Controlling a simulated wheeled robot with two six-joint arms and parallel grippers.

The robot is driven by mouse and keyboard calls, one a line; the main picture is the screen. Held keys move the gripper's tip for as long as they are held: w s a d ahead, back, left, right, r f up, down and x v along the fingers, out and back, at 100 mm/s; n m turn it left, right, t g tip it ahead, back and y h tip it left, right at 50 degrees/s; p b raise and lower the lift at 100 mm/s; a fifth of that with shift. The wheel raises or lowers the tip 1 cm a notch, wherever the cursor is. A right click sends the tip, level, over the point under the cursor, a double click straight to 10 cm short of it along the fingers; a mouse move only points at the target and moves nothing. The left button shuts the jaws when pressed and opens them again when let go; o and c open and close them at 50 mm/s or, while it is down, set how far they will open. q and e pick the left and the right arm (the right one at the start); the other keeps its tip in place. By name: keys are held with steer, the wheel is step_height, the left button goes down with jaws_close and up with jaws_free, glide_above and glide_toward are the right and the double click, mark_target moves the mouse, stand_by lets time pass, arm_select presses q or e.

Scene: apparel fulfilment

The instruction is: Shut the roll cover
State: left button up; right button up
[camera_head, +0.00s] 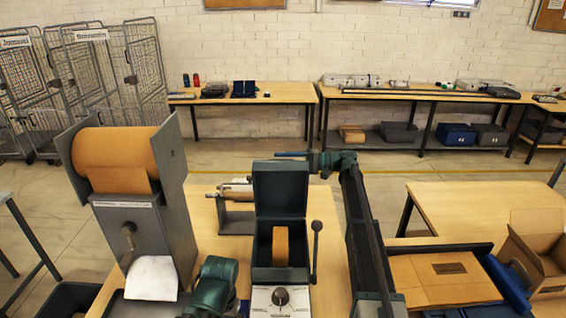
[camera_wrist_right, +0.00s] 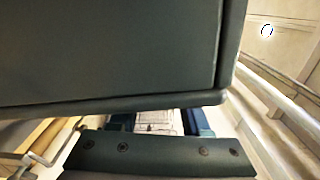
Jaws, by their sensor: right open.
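The roll cover (camera_head: 280,189) is a dark green-grey lid standing open and upright at the back of a label machine (camera_head: 281,299) in the middle of the table. A brown roll (camera_head: 280,246) sits in the open housing below it. My right gripper (camera_head: 292,155) is open, just behind and above the cover's top edge, with its fingers pointing left. In the right wrist view a dark panel, apparently the cover (camera_wrist_right: 110,55), fills the upper part, close to the gripper. I cannot tell whether they touch. My left gripper is out of view; only a teal part of that arm shows at the bottom.
A large brown paper roll (camera_head: 115,150) on a grey dispenser stands left of the machine. A lever (camera_head: 316,240) rises at the machine's right side. An open cardboard box (camera_head: 535,250) and a flat carton (camera_head: 440,275) lie at the right. A roller device (camera_head: 237,200) stands behind left.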

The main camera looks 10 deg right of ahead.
jaws_close()
stand_by(1.4)
